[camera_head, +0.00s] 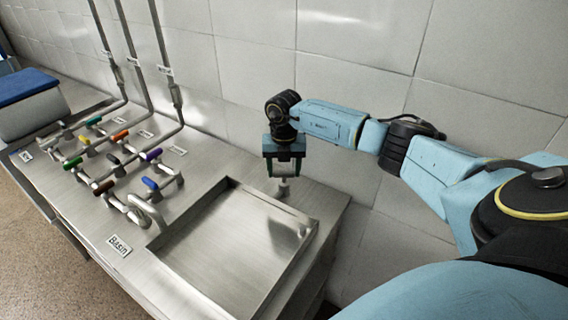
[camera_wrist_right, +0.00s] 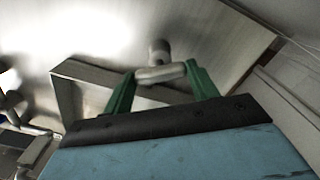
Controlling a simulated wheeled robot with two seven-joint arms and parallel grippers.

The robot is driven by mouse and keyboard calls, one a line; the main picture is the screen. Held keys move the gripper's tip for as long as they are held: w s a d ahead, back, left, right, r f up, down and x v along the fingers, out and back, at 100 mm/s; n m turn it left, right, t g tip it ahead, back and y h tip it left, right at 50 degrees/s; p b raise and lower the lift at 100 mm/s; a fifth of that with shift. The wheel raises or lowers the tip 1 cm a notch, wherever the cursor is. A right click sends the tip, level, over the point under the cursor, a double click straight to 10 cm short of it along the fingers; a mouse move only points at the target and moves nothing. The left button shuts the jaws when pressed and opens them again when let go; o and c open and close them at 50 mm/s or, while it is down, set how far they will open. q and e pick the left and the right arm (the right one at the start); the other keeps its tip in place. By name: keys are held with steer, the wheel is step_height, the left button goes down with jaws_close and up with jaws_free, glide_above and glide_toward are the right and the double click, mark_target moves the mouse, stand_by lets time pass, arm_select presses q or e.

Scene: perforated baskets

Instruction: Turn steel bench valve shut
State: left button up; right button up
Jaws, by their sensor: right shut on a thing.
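The steel bench valve (camera_head: 283,188) stands on the steel bench behind the basin's right rear corner. Mostly its lower stem shows in the head view, with the upper part hidden by my right gripper (camera_head: 284,172). In the right wrist view, the valve's pale handle (camera_wrist_right: 160,74) lies crosswise between the two green fingers of my right gripper (camera_wrist_right: 162,82), which is shut on it. A round grey stem end (camera_wrist_right: 158,50) shows just beyond the handle. My left gripper is in neither view.
A shallow steel basin (camera_head: 177,266) is sunk in the bench, in front of the valve, with a "Basin" label (camera_head: 120,245). Several pipes with coloured valve handles (camera_head: 151,184) stand to the left. A tiled wall (camera_head: 350,85) rises close behind. A blue-topped box (camera_head: 28,100) is far left.

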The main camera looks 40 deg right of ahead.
mark_target(284, 171)
steer(key=m+p, duration=0.2)
steer(key=m, duration=0.2)
steer(key=shift+r, duration=0.15)
steer(key=shift+m+p, duration=0.75)
steer(key=shift+m, duration=0.55)
steer(key=o, duration=1)
step_height(284, 171, up, 13)
steer(key=shift+b, duration=0.35)
